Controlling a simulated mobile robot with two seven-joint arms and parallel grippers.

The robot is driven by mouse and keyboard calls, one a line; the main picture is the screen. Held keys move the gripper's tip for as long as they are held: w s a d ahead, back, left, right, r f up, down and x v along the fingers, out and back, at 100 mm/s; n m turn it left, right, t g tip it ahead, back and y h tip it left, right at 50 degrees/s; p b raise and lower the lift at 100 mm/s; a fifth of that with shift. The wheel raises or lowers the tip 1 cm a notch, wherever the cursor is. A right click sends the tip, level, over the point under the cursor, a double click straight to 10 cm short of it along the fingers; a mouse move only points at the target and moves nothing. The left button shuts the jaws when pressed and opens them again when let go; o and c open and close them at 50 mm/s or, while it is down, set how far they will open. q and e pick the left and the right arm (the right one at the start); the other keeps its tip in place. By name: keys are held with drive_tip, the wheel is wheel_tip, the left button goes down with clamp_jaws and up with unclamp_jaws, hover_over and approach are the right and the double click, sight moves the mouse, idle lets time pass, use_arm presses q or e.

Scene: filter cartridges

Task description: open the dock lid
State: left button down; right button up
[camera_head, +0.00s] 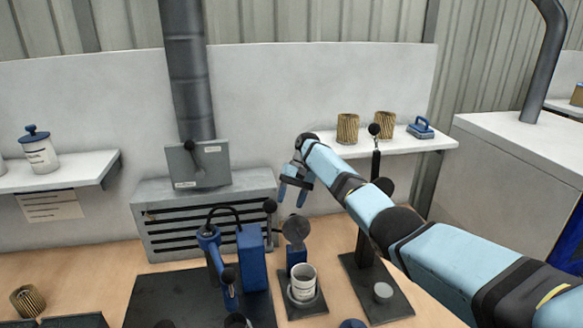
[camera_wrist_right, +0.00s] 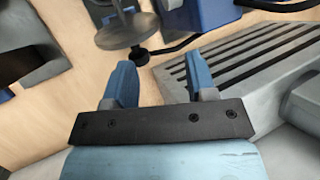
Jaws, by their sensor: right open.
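The likely dock is a blue block (camera_head: 297,256) on a small black base near the front middle, with a round grey lid (camera_head: 295,230) above it. The disc looks raised and tilted; I cannot tell its exact angle. It also shows in the right wrist view (camera_wrist_right: 122,32), with a black knob beside it. My right gripper (camera_head: 293,198) is open and empty, above and behind the disc with its fingers pointing down. In the wrist view the open fingers (camera_wrist_right: 160,68) are apart from the disc and knob. My left gripper is not in view.
A tall blue box (camera_head: 252,258) and blue handled tool (camera_head: 215,262) are left, on a dark mat (camera_head: 150,297). A grey slotted box (camera_head: 160,225) stands behind. A black post stand (camera_head: 368,245) is right.

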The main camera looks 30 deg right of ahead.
wheel_tip(320, 180, up, 11)
drive_tip(key=p, duration=0.2)
drive_tip(key=shift+s+a, duration=0.1)
idle(0.4)
